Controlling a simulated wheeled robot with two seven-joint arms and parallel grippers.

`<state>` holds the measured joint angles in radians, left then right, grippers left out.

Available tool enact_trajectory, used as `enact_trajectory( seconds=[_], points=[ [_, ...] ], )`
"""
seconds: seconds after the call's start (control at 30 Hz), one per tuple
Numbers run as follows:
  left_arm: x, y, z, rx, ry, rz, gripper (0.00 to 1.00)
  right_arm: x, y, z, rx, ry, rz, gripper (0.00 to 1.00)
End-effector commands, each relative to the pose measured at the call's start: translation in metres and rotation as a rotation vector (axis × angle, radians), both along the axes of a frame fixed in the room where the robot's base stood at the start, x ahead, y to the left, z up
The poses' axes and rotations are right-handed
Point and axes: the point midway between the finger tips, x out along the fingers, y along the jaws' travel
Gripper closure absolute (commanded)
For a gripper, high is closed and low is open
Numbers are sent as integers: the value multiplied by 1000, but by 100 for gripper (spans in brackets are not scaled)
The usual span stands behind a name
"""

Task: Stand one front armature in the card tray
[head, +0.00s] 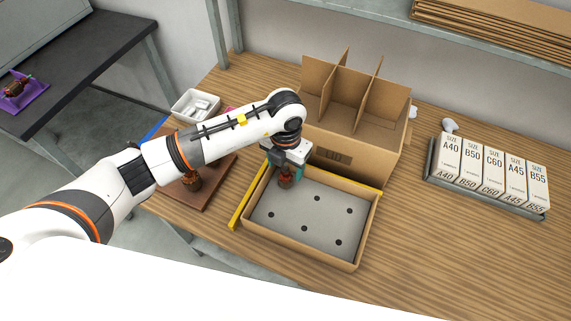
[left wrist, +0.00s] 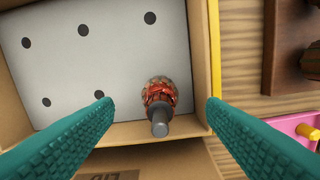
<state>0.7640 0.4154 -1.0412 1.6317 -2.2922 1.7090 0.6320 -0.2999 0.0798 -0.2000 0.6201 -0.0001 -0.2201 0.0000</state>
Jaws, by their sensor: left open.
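The card tray (head: 306,256) is a shallow cardboard box with a grey floor and several dark holes. One armature (head: 286,182), with copper-red windings, is in its far left corner. In the left wrist view this armature (left wrist: 159,95) stands upright, its grey shaft end towards the camera, where a hole of the pattern would be; its foot is hidden. My left gripper (left wrist: 158,101) is open, its teal fingers on either side of the armature with gaps showing. In the head view the left gripper (head: 289,171) hangs over that corner. My right gripper is out of view.
A divided cardboard box (head: 345,140) stands right behind the tray. A yellow strip (head: 250,198) lies along the tray's left. Another armature (head: 192,182) is on a brown board (head: 215,183). Labelled size boxes (head: 490,178) stand right. The table right of the tray is clear.

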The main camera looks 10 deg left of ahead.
Motion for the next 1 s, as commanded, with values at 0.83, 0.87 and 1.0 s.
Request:
enact_trajectory(
  seconds=[0.83,0.87,1.0],
  points=[
    [0,0,53,0,0,-1,35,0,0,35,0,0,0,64],
    [0,0,55,0,0,-1,35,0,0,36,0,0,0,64],
    [0,0,62,0,1,0,35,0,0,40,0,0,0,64]
  ],
)
